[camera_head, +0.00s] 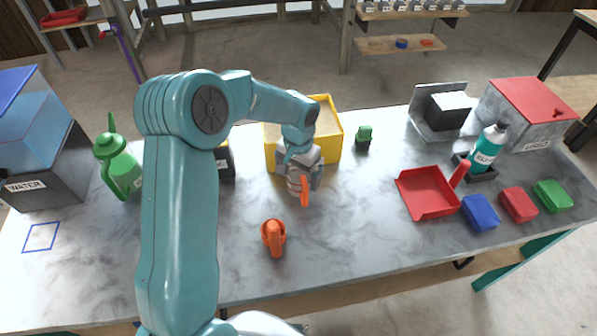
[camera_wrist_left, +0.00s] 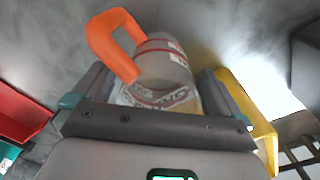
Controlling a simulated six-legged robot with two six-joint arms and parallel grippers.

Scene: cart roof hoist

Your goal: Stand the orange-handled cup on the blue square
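The orange-handled cup (camera_head: 294,186) is a pale cup with red bands, low over the middle of the table in the head view. In the left wrist view the cup (camera_wrist_left: 163,62) lies between the fingers, with its orange handle to the upper left. My left gripper (camera_head: 300,172) comes down on it from above, its fingers against both sides; it also shows in the wrist view (camera_wrist_left: 158,100). I cannot tell whether the cup touches the table. The blue square (camera_head: 41,237) is an empty outline at the table's left end. My right gripper is not in view.
A yellow bin (camera_head: 331,128) stands just behind the gripper. An orange object (camera_head: 273,237) stands in front of it. A green watering can (camera_head: 118,167) and water tank (camera_head: 45,180) stand at the left. A red dustpan (camera_head: 427,192) lies to the right.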

